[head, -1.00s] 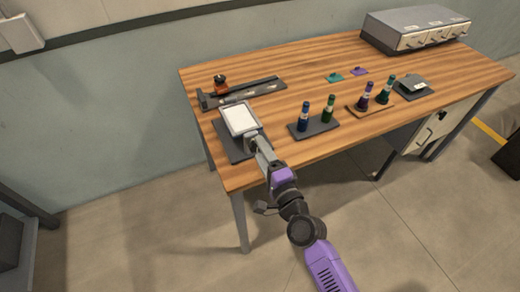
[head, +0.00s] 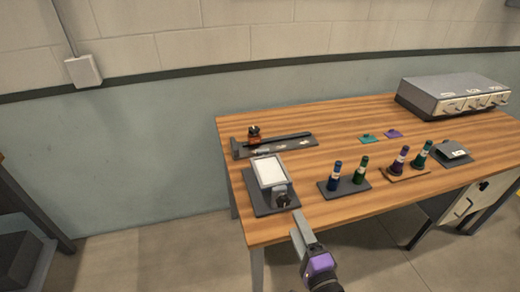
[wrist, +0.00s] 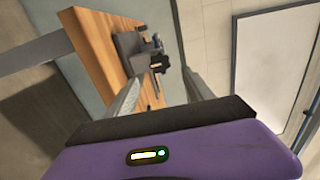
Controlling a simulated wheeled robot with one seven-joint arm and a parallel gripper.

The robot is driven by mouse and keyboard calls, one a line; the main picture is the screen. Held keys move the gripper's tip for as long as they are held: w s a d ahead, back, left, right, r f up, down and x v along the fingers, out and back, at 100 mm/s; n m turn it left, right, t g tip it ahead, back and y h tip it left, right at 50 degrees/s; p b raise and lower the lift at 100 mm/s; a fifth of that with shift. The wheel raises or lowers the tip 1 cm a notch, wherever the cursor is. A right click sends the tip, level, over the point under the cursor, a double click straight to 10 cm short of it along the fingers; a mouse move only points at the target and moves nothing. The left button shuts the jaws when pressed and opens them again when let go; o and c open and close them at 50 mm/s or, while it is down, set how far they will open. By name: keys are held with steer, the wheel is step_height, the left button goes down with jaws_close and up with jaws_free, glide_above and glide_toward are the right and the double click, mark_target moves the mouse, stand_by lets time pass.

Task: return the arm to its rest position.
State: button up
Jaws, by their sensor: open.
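My gripper (head: 298,222) is at the table's front edge in the head view, just below the white-faced stand (head: 270,170). Its grey fingers are apart with nothing between them. In the wrist view the gripper (wrist: 160,88) shows two spread fingers. A dark star-shaped knob (wrist: 160,62) appears beyond them, apart from them. The same knob (head: 283,200) sits at the lower front of the stand. My purple arm runs down to the bottom edge of the head view, and most of it is out of frame.
The wooden table (head: 310,210) carries a dark rail (head: 290,143) at the back left. Blue and green rollers stand on a dark tray (head: 344,187). Purple and teal rollers stand to their right. A grey drawer box (head: 455,95) is at the back right.

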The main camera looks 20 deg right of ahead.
steer(key=s+r+n+g, duration=0.1)
steer(key=s+r+n, duration=0.2)
steer(key=s+n, duration=0.6)
steer(key=s+r+n+g, duration=0.2)
steer(key=s+n, duration=0.7)
steer(key=s, duration=1.5)
steer(key=shift+a+r, duration=0.25)
steer(key=shift+r, duration=0.3)
